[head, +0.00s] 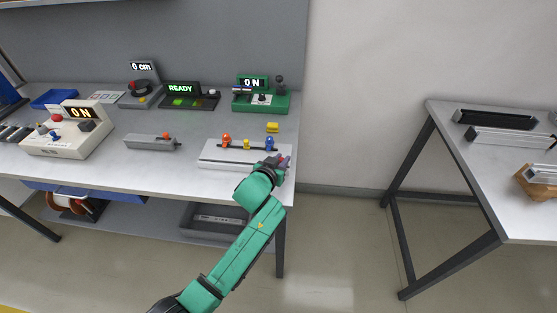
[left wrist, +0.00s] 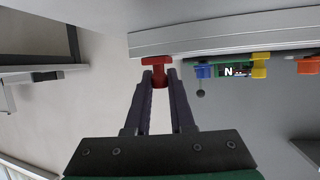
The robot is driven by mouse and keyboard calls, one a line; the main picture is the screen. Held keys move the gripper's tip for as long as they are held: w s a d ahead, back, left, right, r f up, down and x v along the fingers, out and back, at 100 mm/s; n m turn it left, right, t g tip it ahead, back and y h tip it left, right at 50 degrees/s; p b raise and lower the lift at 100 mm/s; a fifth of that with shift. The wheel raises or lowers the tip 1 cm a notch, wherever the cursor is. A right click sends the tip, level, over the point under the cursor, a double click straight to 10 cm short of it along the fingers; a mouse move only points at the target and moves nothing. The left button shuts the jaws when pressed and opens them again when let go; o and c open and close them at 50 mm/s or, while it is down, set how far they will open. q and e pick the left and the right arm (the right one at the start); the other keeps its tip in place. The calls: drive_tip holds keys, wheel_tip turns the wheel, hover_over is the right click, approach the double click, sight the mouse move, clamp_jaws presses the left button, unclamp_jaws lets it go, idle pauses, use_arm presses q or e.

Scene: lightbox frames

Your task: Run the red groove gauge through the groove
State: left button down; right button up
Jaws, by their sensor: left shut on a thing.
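The light grey grooved block (head: 225,158) lies at the front right of the bench, with a dark strip along its top. My left gripper (head: 280,162) is at the block's right end. In the left wrist view, my left gripper (left wrist: 158,80) is shut on the stem of the red groove gauge (left wrist: 157,61), which has a T-shaped head. The head is close to the end of the long grey block (left wrist: 225,33); I cannot tell whether it touches or sits in the groove. In the head view the gripper mostly hides the gauge.
Orange (head: 227,140), yellow (head: 247,144) and blue (head: 269,144) pieces stand along the block. A grey bar (head: 150,142) lies to the left. A second table (head: 520,205) stands right, across open floor.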

use_arm(q)
drive_tip(key=c, duration=0.8)
unclamp_jaws()
drive_tip(key=shift+o, duration=0.2)
drive_tip(key=v, duration=1.4)
drive_tip(key=shift+s, duration=0.3)
